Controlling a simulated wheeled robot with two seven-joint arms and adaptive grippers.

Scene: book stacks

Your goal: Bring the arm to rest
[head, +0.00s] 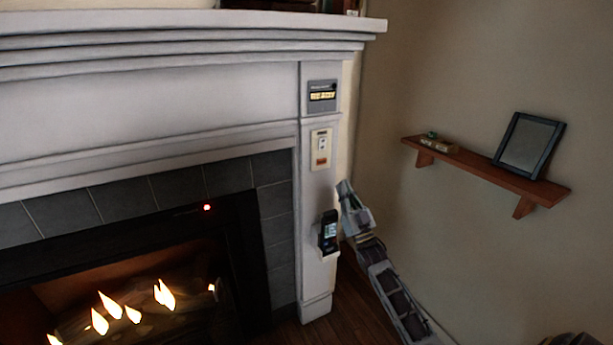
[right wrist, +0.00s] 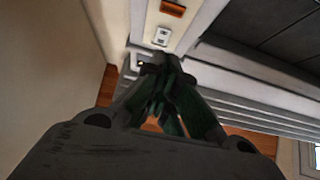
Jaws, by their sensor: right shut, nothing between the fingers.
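My right gripper (head: 346,192) is at the right side of the white fireplace pillar, a little right of a black phone-like device (head: 329,232) mounted on it. In the right wrist view its fingers (right wrist: 163,92) are closed together with nothing seen between them. My right arm (head: 392,290) reaches up from the lower right of the head view. My left gripper is not in view.
The white mantel (head: 180,85) and pillar (head: 313,210) stand close to my gripper. Wall panels (head: 321,150) sit on the pillar. A fire (head: 120,310) burns at lower left. A wooden shelf (head: 480,172) with a dark picture frame (head: 528,147) hangs on the right wall.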

